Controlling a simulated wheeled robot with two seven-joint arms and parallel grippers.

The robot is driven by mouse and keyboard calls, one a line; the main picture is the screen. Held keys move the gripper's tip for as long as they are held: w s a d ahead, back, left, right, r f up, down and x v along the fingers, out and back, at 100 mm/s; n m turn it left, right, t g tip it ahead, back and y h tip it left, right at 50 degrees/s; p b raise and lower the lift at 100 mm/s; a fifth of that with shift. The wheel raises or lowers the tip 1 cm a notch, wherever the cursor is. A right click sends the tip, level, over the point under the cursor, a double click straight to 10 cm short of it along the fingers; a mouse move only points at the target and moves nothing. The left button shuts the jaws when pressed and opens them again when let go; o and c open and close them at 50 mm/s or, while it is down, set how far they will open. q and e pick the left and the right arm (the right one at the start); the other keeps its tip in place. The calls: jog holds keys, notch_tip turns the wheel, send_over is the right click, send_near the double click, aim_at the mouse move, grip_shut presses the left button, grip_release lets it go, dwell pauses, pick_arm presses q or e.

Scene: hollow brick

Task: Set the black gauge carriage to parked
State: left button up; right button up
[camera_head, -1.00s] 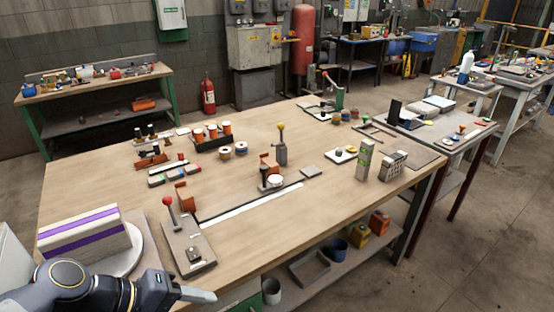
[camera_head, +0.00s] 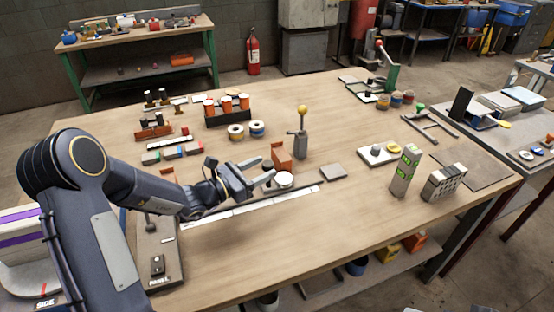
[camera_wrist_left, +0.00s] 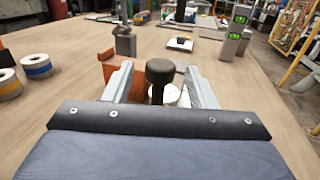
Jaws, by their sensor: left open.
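The black gauge carriage shows as a round black knob on a stem (camera_wrist_left: 160,72) in the left wrist view. It stands between the two spread fingers of my left gripper (camera_wrist_left: 160,85), with a visible gap on each side. In the head view my left gripper (camera_head: 265,177) is open over the far end of the long white scale strip (camera_head: 240,208) and hides most of the carriage. A white round piece (camera_head: 284,180) sits just beyond the fingers, and an orange bracket (camera_head: 281,158) stands behind. My right gripper is out of view.
A yellow-knobbed grey post (camera_head: 301,140) stands behind the bracket. A flat grey block (camera_head: 333,172) lies to the right. Two tape rolls (camera_head: 246,131) are at the back. A panel with a lever (camera_head: 158,265) lies below my left arm. The front right tabletop is clear.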

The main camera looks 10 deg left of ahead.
aim_at(273, 163)
pick_arm(q)
jog(key=x, duration=0.4)
jog(key=shift+w+d, duration=0.3)
jog(key=shift+c, duration=0.3)
grip_shut()
